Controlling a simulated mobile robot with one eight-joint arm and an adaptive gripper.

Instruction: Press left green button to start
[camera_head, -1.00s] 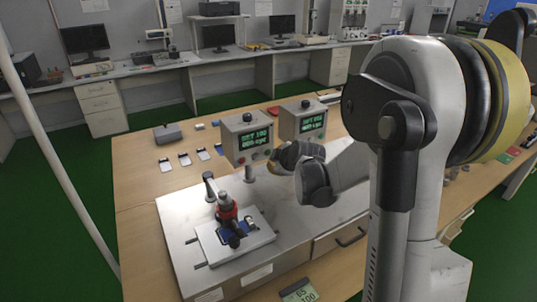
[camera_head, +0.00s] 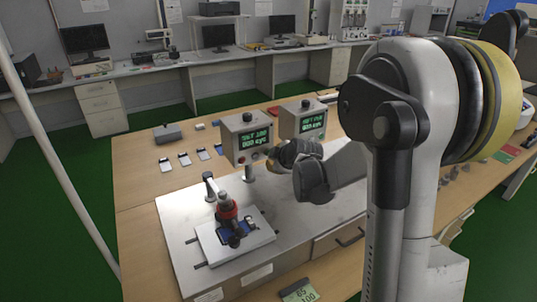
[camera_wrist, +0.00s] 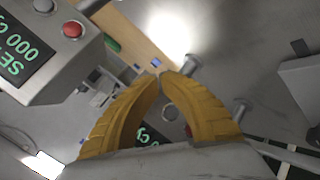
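The left control box (camera_head: 245,140) is a grey box on a post with a lit green display. A red button (camera_head: 242,160) shows low on its front. The green button cannot be made out clearly; my gripper (camera_head: 272,154) is close to the box's lower right side and may hide it. Whether they touch cannot be told. In the wrist view, my gripper (camera_wrist: 164,76) has its yellow fingers together at the tips with nothing seen held. That view also shows a box with a display and a red button (camera_wrist: 73,30) at upper left.
A second control box (camera_head: 303,120) stands just right and behind. A test rig with a red part (camera_head: 227,210) is on the metal plate in front. Several phones (camera_head: 184,159) lie on the wooden table at left. A drawer (camera_head: 340,238) is below the plate.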

